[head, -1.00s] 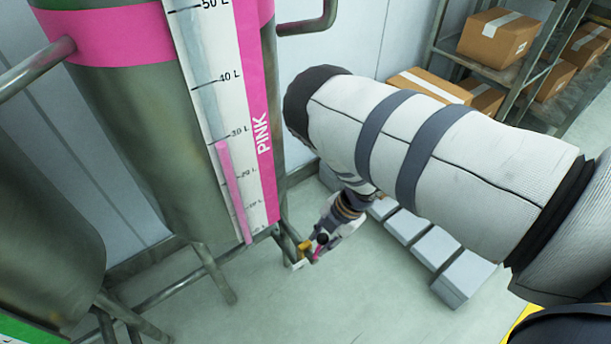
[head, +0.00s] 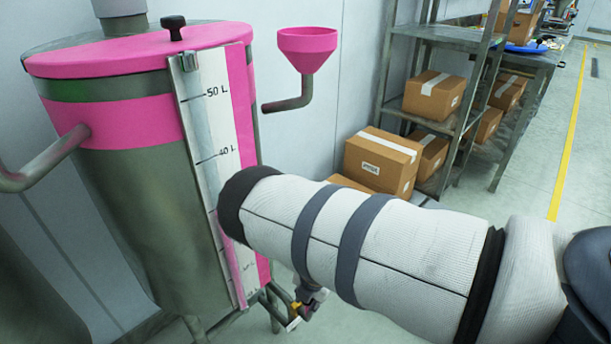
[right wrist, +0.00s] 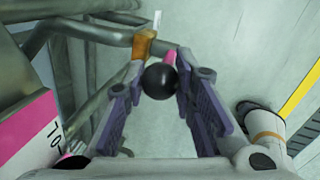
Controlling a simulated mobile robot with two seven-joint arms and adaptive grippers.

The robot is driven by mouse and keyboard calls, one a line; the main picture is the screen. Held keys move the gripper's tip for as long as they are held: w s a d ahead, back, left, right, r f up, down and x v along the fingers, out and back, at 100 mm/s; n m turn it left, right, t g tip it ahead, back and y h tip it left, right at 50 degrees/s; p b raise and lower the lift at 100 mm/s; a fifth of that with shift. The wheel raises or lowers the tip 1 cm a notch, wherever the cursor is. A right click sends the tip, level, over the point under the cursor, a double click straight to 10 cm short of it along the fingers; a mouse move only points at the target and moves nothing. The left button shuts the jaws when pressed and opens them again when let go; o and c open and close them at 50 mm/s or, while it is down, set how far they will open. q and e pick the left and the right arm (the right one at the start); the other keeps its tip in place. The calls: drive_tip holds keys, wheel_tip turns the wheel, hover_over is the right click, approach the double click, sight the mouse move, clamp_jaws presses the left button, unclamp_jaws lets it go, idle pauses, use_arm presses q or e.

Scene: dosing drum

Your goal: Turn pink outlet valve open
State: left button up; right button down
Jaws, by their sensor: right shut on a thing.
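The pink-banded steel drum (head: 165,215) stands at the left of the head view, with a pink lid and a litre scale. Its outlet valve (head: 294,312) shows small at the drum's foot, partly hidden by my arm. In the right wrist view the valve has a brass-coloured body (right wrist: 143,43) and a short pink lever (right wrist: 169,57) with a black ball knob (right wrist: 159,80). My right gripper (right wrist: 160,72) is shut on the knob, which sits between its two fingers. In the head view the right gripper (head: 311,297) is mostly hidden beneath my forearm. My left gripper is not in view.
A pink funnel (head: 307,48) on a bent pipe stands behind the drum. Cardboard boxes (head: 383,162) and a metal shelf (head: 455,35) stand along the wall. A yellow floor line (head: 568,150) runs at the right, with clear floor beside it.

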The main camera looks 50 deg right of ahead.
idle(0.3)
drive_tip(key=c, duration=1.3)
unclamp_jaws()
drive_tip(key=shift+a, duration=0.1)
wheel_tip(320, 180, up, 12)
drive_tip(key=s, duration=0.2)
drive_tip(key=shift+s, duration=0.15)
drive_tip(key=shift+f, duration=0.15)
